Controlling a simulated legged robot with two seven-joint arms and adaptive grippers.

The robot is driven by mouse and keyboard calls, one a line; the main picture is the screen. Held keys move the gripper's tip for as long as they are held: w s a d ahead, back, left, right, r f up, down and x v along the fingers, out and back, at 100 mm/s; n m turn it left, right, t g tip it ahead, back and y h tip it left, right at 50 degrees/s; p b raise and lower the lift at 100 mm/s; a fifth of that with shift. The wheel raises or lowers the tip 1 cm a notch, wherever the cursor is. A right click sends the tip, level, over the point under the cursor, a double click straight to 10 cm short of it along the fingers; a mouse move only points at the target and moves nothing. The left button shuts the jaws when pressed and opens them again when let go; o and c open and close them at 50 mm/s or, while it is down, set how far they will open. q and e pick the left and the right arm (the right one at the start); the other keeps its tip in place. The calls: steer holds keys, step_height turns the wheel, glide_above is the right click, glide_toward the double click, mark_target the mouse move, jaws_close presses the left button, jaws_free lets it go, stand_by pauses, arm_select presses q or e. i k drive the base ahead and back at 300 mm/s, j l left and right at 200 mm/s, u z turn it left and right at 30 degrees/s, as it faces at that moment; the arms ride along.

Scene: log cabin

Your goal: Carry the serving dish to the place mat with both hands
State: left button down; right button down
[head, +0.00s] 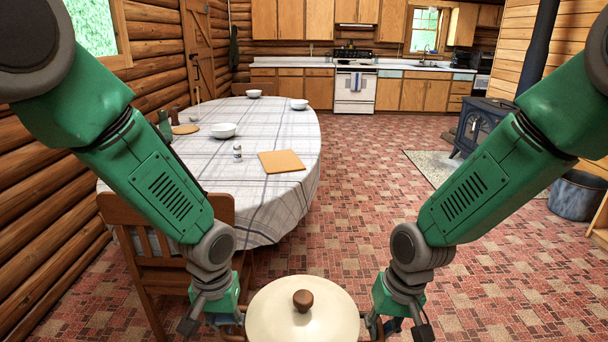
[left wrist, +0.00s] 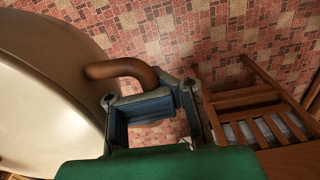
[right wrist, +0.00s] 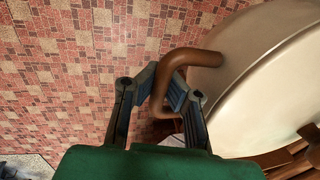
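The serving dish (head: 280,322), cream with a lid and brown knob (head: 303,300), is held level between my grippers at the bottom of the head view, above the floor. My left gripper (left wrist: 150,108) is shut on its brown left handle (left wrist: 122,69); the pads partly hide the grip. My right gripper (right wrist: 162,92) is shut on the right handle (right wrist: 188,57), which passes between the pads. The place mat (head: 281,162), a flat orange-tan square, lies bare near the right edge of the table, ahead and slightly left of the dish.
The table (head: 255,200) has a plaid cloth. A wooden chair (head: 170,270) stands at its near side, close to my left arm. Floor right of the table is clear.

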mark_target(280, 160)
steer(key=i, duration=2.75)
steer(key=i+l+u, duration=0.15)
steer(key=i, duration=0.6)
steer(key=u, duration=0.5)
steer(key=i+j, duration=0.05)
